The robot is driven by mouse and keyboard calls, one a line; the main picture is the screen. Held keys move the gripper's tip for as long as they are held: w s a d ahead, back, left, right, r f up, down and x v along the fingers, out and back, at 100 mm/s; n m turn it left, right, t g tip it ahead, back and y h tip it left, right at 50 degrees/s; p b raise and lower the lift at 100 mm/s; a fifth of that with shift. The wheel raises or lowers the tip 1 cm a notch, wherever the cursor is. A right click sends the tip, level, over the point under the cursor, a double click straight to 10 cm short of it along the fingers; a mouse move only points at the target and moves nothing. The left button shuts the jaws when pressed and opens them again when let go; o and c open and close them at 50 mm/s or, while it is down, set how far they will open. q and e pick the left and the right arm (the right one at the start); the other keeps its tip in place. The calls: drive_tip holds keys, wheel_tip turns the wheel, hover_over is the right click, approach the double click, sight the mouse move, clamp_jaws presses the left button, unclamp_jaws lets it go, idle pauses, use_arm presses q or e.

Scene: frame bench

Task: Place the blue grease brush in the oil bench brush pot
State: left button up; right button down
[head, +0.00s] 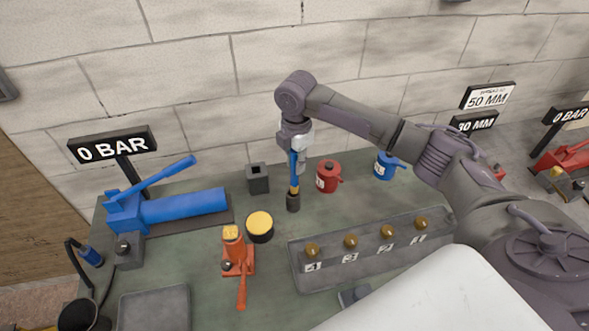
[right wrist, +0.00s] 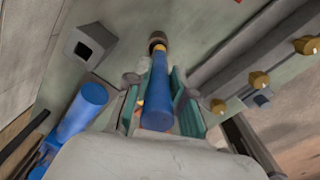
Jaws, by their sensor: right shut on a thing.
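The blue grease brush (head: 294,166) is upright in my right gripper (head: 295,152), dark end down. The right wrist view shows the blue handle (right wrist: 157,95) between the two fingers, with an orange-yellow band and a dark brown head beyond it. I cannot tell whether the head touches the bench. A dark square block with a square opening on top, seemingly the brush pot (head: 258,180), stands left of the brush and apart from it. It also shows at upper left in the right wrist view (right wrist: 84,50). My left gripper is not in view.
A red can (head: 328,177) stands close right of the brush, with a blue can (head: 385,166) further right. A yellow-topped tin (head: 260,226), an orange jack (head: 236,255) and a grey tray with numbered brass knobs (head: 375,267) are nearer. A blue cylinder tool (head: 180,206) lies left.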

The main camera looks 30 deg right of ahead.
sight(295, 175)
wheel_tip(295, 175, down, 4)
drive_tip(key=shift+w+r+p, duration=0.1)
drive_tip(key=shift+r+p, duration=0.05)
drive_tip(key=shift+p, duration=0.55)
drive_tip(key=shift+f, duration=0.3)
drive_tip(key=shift+a+f, duration=0.1)
drive_tip(key=shift+f, duration=0.6)
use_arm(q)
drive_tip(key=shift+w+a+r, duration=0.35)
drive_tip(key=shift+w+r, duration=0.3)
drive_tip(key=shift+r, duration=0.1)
use_arm(e)
drive_tip(key=c, duration=1)
unclamp_jaws()
drive_tip(key=shift+r, duration=0.15)
drive_tip(key=shift+w+r, duration=0.1)
drive_tip(key=shift+r, duration=0.25)
use_arm(q)
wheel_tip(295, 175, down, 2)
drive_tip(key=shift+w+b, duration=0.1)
drive_tip(key=shift+b, duration=1)
use_arm(e)
wheel_tip(295, 175, up, 12)
drive_tip(key=shift+r, duration=0.15)
